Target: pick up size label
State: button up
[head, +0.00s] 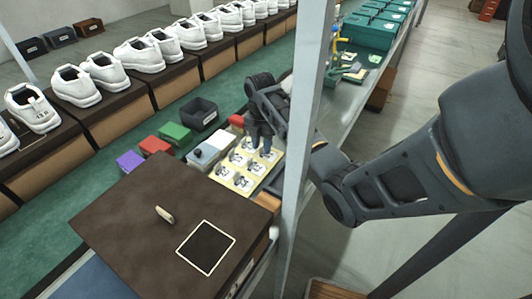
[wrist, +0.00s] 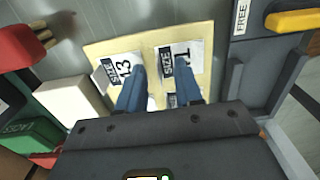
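White size labels lie in rows on a pale yellow sheet (head: 243,183), which also shows in the wrist view (wrist: 140,42). In the wrist view one label (wrist: 118,68) reads "SIZE 13" on the left. Another label (wrist: 182,57) on the right reads "SIZE" with a partly hidden number. My gripper (head: 262,148) is over the far right part of the sheet. In the wrist view its two blue fingers (wrist: 158,78) are spread apart, with bare sheet between the tips. The fingers and gripper body hide the nearer labels. I cannot tell whether the fingertips touch the sheet.
Left of the sheet are a white and blue box (head: 205,155), a green box (head: 174,135), a red box (head: 155,146) and a dark bin (head: 199,113). A brown box lid (head: 130,210) is in front. A grey post (head: 306,120) stands close to my arm.

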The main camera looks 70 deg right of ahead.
jog(key=shift+c, duration=0.5)
grip_shut()
jog(key=shift+r, duration=0.5)
jog(key=r, duration=0.3)
jog(key=shift+s+d+r, duration=0.1)
jog(key=shift+s+r, duration=0.15)
jog(key=s+r+p, duration=0.4)
jog(key=s+r, duration=0.2)
jog(key=s, duration=0.5)
jog(key=shift+d+r+p, duration=0.3)
jog(key=shift+d+p, duration=0.05)
jog(key=shift+p, duration=0.05)
